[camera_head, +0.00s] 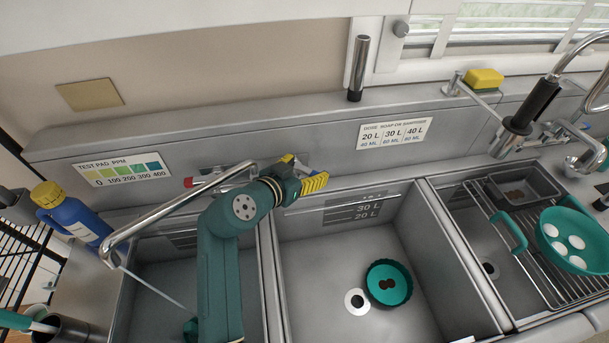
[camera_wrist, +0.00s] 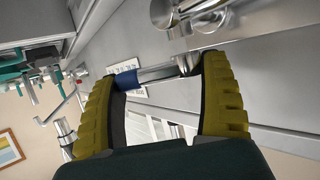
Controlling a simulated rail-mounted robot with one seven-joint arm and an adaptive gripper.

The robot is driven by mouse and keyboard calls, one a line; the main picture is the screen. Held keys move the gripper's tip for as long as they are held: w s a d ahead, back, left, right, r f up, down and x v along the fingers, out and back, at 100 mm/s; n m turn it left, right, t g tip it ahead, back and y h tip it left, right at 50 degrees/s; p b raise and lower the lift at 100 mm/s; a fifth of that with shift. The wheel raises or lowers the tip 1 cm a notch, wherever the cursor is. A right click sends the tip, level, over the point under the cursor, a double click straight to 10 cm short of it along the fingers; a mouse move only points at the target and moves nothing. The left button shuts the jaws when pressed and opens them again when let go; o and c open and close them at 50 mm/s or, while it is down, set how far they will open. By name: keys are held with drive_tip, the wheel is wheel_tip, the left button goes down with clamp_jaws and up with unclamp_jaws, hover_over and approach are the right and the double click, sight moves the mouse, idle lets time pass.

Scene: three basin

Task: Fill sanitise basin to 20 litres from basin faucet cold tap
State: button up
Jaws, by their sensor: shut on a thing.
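The basin faucet (camera_head: 180,203) has a long chrome spout reaching left, its end over the left basin (camera_head: 160,258). A thin pale stream (camera_head: 155,289) runs from the spout end down into that basin. A red-ended lever (camera_head: 190,182) shows on the faucet's left. The blue-ended cold tap lever (camera_wrist: 127,80) lies between my yellow fingers in the wrist view. My gripper (camera_head: 304,174) is shut on this lever, behind the basins; it also shows in the wrist view (camera_wrist: 160,76). My arm hides part of the left basin, and its water level cannot be told.
The middle basin (camera_head: 335,255) has 30 L and 20 L marks and holds a teal bowl (camera_head: 388,283). A blue bottle (camera_head: 72,218) stands at left. A sprayer (camera_head: 520,122) hangs at right.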

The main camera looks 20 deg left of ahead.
drive_tip(key=shift+d+r, duration=0.1)
drive_tip(key=shift+d, duration=0.25)
drive_tip(key=o, duration=0.8)
drive_tip(key=shift+o, duration=0.8)
drive_tip(key=shift+d, duration=0.2)
drive_tip(key=shift+a, duration=0.1)
drive_tip(key=shift+s+a, duration=0.1)
drive_tip(key=shift+a, duration=0.05)
drive_tip(key=v, duration=1.1)
drive_tip(key=shift+s+r, duration=0.15)
drive_tip(key=shift+s, duration=0.2)
drive_tip(key=shift+a, duration=0.1)
